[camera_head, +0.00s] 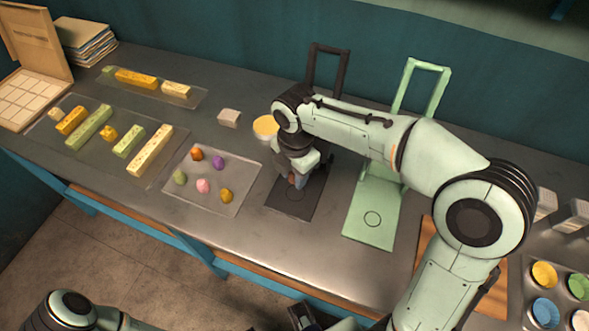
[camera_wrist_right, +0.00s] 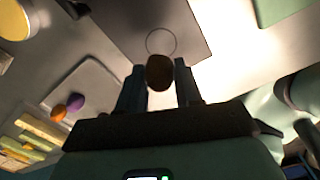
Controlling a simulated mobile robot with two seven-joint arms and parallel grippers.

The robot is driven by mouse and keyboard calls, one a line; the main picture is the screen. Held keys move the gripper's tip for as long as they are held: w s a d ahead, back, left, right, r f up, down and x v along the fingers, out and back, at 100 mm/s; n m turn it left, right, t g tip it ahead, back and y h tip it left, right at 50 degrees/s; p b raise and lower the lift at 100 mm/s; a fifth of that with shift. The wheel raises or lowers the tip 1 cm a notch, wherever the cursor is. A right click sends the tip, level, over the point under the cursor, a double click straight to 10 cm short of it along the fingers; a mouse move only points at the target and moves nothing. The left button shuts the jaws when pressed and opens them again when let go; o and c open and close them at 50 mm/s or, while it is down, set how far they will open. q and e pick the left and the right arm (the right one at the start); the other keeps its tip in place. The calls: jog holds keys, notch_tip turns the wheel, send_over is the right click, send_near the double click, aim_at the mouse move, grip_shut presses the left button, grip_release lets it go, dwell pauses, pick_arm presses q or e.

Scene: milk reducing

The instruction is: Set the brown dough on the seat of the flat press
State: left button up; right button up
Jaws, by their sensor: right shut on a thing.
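My right gripper (camera_head: 296,178) is shut on a small brown dough ball (camera_head: 291,180), holding it over the dark flat press (camera_head: 283,202). In the right wrist view the brown dough (camera_wrist_right: 159,73) sits between the two fingertips, just beside the circle marked on the press's dark seat (camera_wrist_right: 190,35). Whether the dough touches the seat is hard to tell. The arm hides part of this press; its upright frame stands behind. A light green press (camera_head: 372,219) with a circle on its seat stands to the right. My left gripper is at most partly visible at the bottom edge.
A clear tray (camera_head: 236,201) with several coloured dough balls lies left of the dark press. Trays of yellow and green bars (camera_head: 150,150) lie farther left. A yellow-topped cup (camera_head: 264,126) stands behind the gripper. Coloured cups (camera_head: 544,274) stand at the right.

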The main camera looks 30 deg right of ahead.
aim_at(295, 194)
notch_tip(295, 194, down, 4)
jog(key=b, duration=0.3)
jog(key=shift+r, duration=0.1)
jog(key=shift+d+f+b, duration=0.1)
jog(key=shift+f+b, duration=0.35)
jog(key=shift+f, duration=0.4)
jog(key=shift+f, duration=0.35)
dwell(1.0)
jog(key=o, duration=1.6)
